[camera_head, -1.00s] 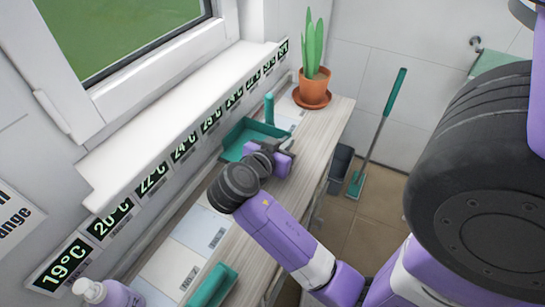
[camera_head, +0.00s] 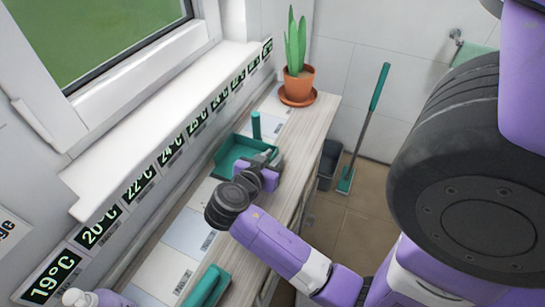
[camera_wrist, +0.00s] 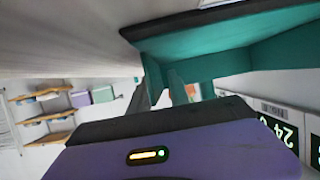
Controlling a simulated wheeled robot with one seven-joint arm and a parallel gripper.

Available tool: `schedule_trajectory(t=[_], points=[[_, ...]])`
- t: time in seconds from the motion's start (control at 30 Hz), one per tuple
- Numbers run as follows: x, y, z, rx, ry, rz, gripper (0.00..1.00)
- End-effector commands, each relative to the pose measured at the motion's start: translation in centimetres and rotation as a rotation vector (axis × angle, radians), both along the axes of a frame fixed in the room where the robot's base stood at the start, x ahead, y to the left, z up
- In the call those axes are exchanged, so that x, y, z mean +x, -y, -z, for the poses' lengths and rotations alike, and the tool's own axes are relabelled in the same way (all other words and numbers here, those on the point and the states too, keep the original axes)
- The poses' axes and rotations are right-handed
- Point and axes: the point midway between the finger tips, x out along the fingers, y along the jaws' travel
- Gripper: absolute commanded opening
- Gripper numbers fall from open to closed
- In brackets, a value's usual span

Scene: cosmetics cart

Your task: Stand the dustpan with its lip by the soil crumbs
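The dustpan (camera_head: 228,160) is a teal tray with an upright teal handle (camera_head: 256,126), over the far half of the wooden shelf below the window. My gripper (camera_head: 268,163) is at the pan's near right side. In the wrist view the dustpan (camera_wrist: 225,45) fills the upper right, and my gripper's two fingers (camera_wrist: 164,88) sit either side of a teal part of it, apparently closed on it. I cannot tell whether the pan touches the shelf. I cannot make out the soil crumbs in either view.
A potted plant (camera_head: 298,82) on a saucer stands at the shelf's far end. A teal handled object (camera_head: 207,286) and a pump bottle (camera_head: 95,298) are at the near end. Temperature labels (camera_head: 170,151) line the left. A dark bin (camera_head: 328,165) and long-handled tool (camera_head: 365,125) stand beyond the shelf.

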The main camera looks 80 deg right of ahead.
Motion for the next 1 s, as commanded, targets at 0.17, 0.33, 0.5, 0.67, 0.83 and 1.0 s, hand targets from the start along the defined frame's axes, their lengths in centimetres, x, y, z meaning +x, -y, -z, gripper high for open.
schedule_trajectory(t=[0.17,0.33,0.5,0.67,0.83,1.0], points=[[0.0,0.0,0.0,0.000,0.000,0.000,0.25],[0.0,0.0,-0.2,0.000,0.000,0.000,0.25],[0.5,-1.4,-0.7,-0.002,0.002,-0.003,0.25],[1.2,-4.3,-1.9,-0.001,0.003,-0.005,0.25],[1.9,-7.4,-3.2,-0.001,0.003,-0.005,0.25],[2.4,-9.6,-4.3,-0.001,0.002,-0.003,0.25]])
